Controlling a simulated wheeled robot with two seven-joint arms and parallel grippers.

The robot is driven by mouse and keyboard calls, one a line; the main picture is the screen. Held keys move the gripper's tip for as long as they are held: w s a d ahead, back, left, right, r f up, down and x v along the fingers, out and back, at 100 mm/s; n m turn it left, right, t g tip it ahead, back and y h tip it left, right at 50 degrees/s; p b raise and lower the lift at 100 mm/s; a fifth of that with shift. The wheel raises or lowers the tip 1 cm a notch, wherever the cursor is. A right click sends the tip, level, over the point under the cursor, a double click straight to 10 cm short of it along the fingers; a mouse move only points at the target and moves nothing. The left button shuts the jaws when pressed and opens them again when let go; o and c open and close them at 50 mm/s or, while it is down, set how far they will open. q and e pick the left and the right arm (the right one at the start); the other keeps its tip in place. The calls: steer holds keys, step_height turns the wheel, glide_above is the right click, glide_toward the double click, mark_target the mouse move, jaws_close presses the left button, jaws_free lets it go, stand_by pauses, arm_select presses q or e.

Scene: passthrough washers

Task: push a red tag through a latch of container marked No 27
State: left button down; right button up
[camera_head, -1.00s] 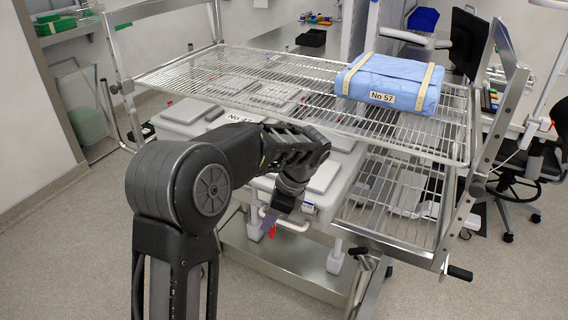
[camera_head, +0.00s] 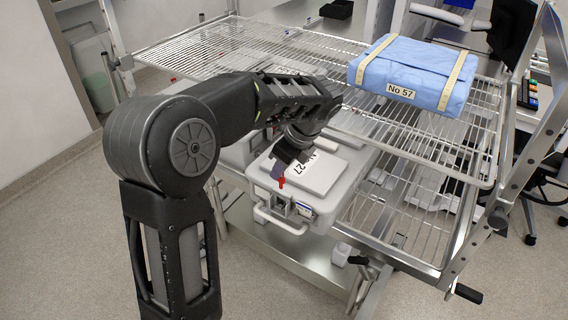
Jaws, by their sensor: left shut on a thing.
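The grey container marked No 27 (camera_head: 312,180) sits on the cart's lower wire shelf, its label upside down on the lid. Its latch (camera_head: 281,206) is on the front face, above the handle. My left gripper (camera_head: 283,172) hangs over the container's front edge and is shut on the red tag (camera_head: 281,183). The tag's red end points down, just above the latch and seemingly apart from it. My gripper and arm hide part of the lid. My right gripper is not in view.
More grey container surface (camera_head: 238,153) shows to the left. Open floor lies front left.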

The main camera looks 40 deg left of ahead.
mark_target(281, 182)
arm_select(q)
steer(key=shift+s, duration=0.15)
steer(key=shift+w+f+b, duration=0.2)
steer(key=shift+f+b, duration=0.1)
steer(key=shift+f, duration=0.05)
steer(key=shift+s+f+b, duration=0.1)
steer(key=shift+f+b, duration=0.5)
step_height(281, 182, down, 4)
steer(key=b, duration=0.3)
steer(key=shift+r, duration=0.1)
steer(key=shift+a+r, duration=0.1)
steer(key=shift+a, duration=0.1)
steer(key=shift+f, duration=0.25)
stand_by(0.4)
steer(key=shift+f, duration=0.25)
steer(key=shift+s+f, duration=0.1)
steer(key=shift+f, duration=0.1)
